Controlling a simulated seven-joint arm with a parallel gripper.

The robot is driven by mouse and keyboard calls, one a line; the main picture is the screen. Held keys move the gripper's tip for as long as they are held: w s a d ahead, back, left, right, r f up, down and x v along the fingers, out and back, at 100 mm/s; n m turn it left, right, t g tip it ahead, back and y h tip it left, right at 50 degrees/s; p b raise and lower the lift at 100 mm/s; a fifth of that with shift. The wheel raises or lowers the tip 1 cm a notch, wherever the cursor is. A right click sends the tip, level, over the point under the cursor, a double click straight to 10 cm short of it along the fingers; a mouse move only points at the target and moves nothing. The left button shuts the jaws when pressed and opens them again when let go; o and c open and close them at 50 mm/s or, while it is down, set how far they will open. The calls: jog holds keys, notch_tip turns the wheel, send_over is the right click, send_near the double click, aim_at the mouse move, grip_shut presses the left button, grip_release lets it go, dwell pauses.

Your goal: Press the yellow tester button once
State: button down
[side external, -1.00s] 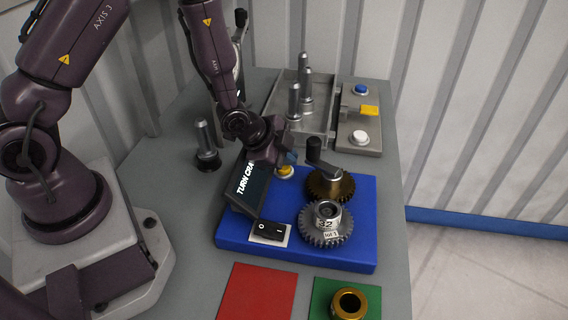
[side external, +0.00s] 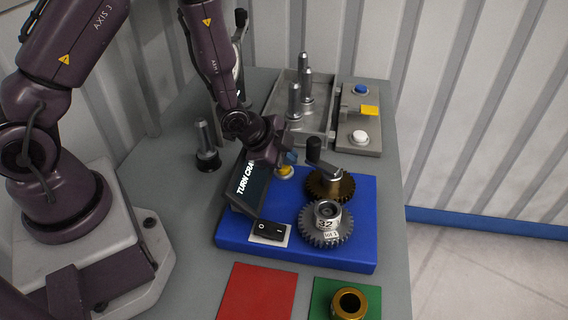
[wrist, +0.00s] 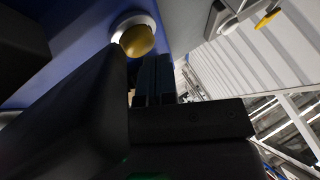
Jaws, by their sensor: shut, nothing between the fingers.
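The yellow tester button (side external: 285,170) sits on the blue base, behind the dark display and left of the brass gear. It shows as a yellow dome in a pale ring in the wrist view (wrist: 137,40). My gripper (side external: 290,158) is shut and empty, with its fingertips close to the button. In the wrist view the closed dark fingers (wrist: 153,80) lie just beside and below the dome. I cannot tell whether they touch it. The side view partly hides the button behind my gripper.
The blue base (side external: 345,255) carries a tilted display (side external: 249,188) reading "TURN CRA…", a black rocker switch (side external: 270,231), a brass gear with crank (side external: 328,187) and a steel gear (side external: 326,226). A grey fixture (side external: 350,130) with blue and white buttons stands behind.

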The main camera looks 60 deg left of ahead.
aim_at(285, 166)
jog(key=shift+s+a+r, duration=0.3)
jog(key=shift+s+a, duration=0.1)
jog(key=shift+s, duration=0.2)
jog(key=shift+w+d+r, duration=0.1)
jog(key=shift+r, duration=1.5)
jog(key=shift+w+d+r, duration=0.1)
jog(key=shift+r, duration=1.45)
jog(key=shift+r, duration=0.1)
jog(key=r, duration=0.3)
jog(key=shift+w+d, duration=0.1)
jog(key=shift+w, duration=0.15)
jog(key=shift+f, duration=0.1)
jog(key=shift+f, duration=4.35)
